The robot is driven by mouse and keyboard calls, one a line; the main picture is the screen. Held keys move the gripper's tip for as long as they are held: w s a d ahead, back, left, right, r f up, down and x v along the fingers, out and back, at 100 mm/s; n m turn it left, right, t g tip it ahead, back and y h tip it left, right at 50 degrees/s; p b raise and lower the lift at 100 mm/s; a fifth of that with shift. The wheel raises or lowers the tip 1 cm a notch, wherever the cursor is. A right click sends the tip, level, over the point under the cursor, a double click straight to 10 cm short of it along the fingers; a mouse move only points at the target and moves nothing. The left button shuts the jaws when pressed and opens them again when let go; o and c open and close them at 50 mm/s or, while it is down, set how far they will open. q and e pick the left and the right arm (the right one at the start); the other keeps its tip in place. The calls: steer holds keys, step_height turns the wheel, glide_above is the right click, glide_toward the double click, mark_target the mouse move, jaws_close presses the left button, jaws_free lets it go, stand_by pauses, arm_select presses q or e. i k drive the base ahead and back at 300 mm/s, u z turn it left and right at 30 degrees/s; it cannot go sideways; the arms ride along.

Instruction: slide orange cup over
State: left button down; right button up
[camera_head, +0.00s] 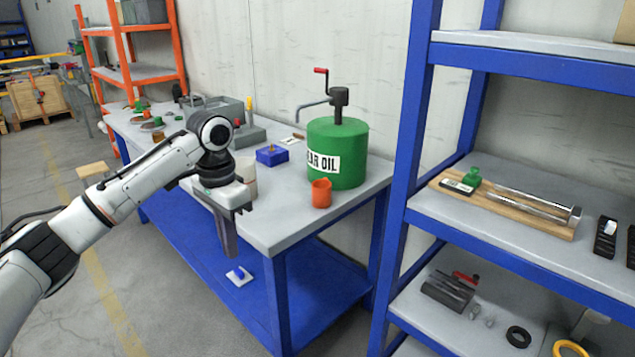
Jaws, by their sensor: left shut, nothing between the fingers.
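The orange cup (321,193) stands upright on the grey top of the workbench (287,222), just in front of the green gear oil drum (350,150). My left gripper (229,252) points down at the front edge of the bench, to the left of the cup and apart from it. Its fingers are together with nothing between them. A pale cylindrical container (247,176) is partly hidden behind my left gripper's body. My right gripper is not in view.
A blue box (272,155) sits on the bench left of the drum. The drum's pump has a red crank handle (321,71). A blue shelving unit (398,200) stands close at the right. The bench top in front of the cup is clear.

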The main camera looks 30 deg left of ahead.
mark_target(321, 194)
steer(key=i, duration=1.55)
